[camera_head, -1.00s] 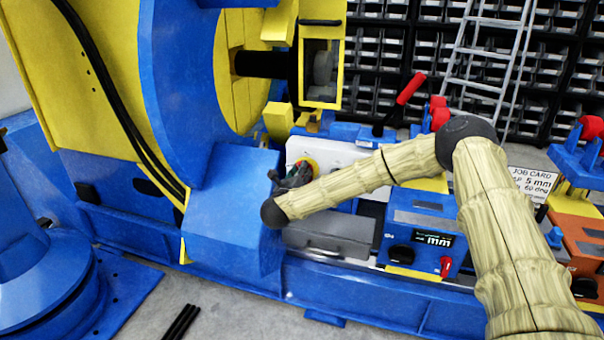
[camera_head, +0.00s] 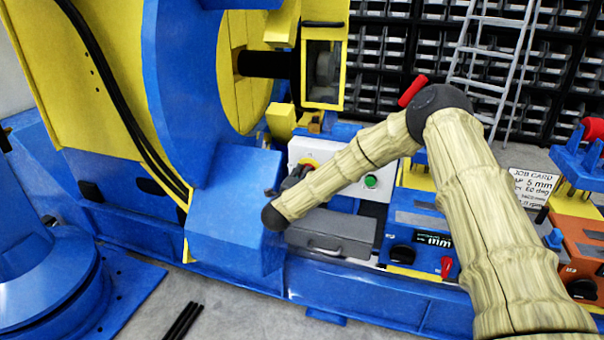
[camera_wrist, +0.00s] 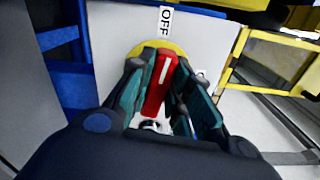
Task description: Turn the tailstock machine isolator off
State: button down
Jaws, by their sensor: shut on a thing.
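The isolator's red handle (camera_wrist: 156,92), with a white stripe, stands on a round yellow plate (camera_wrist: 178,47) on a pale panel. An OFF label (camera_wrist: 165,20) is above it. The striped end points up, a little right, towards that label. My gripper (camera_wrist: 163,68) has its fingers on both sides of the handle and is shut on it. A second label right of the plate is mostly hidden by a finger.
A green button (camera_head: 371,181) is on the panel to the right. A grey case (camera_head: 330,233) lies below my wrist. A blue unit with a display (camera_head: 420,245) stands to the right. The big blue and yellow positioner (camera_head: 175,100) fills the left.

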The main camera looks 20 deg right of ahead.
jog(key=shift+f+n, duration=0.1)
jog(key=shift+n, duration=0.7)
jog(key=c, duration=1.3)
grip_release()
jog(key=shift+a, duration=0.1)
jog(key=v, duration=1.2)
jog(key=shift+f+n, duration=0.15)
jog(key=shift+n, duration=0.15)
